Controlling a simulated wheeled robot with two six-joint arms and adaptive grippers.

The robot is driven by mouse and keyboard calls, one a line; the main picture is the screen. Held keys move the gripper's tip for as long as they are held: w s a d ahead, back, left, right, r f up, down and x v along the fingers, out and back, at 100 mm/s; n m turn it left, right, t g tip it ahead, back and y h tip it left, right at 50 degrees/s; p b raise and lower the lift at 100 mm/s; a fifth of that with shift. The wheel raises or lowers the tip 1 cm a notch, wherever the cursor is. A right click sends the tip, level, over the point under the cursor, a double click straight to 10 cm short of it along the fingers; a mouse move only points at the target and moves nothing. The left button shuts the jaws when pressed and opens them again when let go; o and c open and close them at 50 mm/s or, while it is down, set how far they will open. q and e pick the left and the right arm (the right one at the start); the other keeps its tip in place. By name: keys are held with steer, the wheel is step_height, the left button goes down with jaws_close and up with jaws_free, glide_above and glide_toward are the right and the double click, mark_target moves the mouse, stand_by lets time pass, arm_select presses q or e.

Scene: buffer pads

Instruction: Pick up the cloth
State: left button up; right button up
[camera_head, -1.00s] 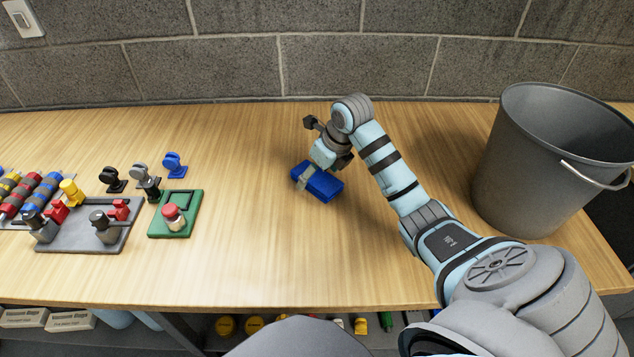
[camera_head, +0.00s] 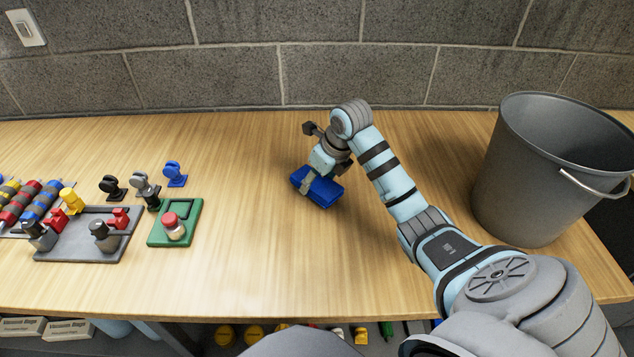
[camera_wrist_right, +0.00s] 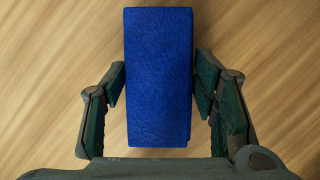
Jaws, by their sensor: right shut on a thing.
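A blue folded cloth (camera_head: 326,191), block-shaped, is on the bare middle of the wooden table in the head view. It also fills the middle of the right wrist view (camera_wrist_right: 158,75). My right gripper (camera_head: 312,184) comes down over it from above. In the wrist view its two fingers (camera_wrist_right: 158,88) stand on either long side of the cloth, and it is shut on it. I cannot tell whether the cloth is clear of the table. My left gripper is not in view.
A large grey bucket (camera_head: 545,185) stands at the right of the table (camera_head: 250,230). At the left are a green plate with a red button (camera_head: 173,228), a grey plate with red clamps (camera_head: 75,250), and several small hooks. The table between these and the cloth is clear.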

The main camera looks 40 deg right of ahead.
step_height(320, 180, up, 9)
steer(key=shift+w+p, duration=0.1)
steer(key=shift+p, duration=0.9)
step_height(320, 180, up, 10)
steer(key=p, duration=0.8)
glide_above(317, 180)
steer(key=shift+f, duration=0.1)
steer(key=shift+a, duration=0.1)
steer(key=o, duration=0.6)
steer(key=shift+c, duration=0.2)
steer(key=c, duration=0.3)
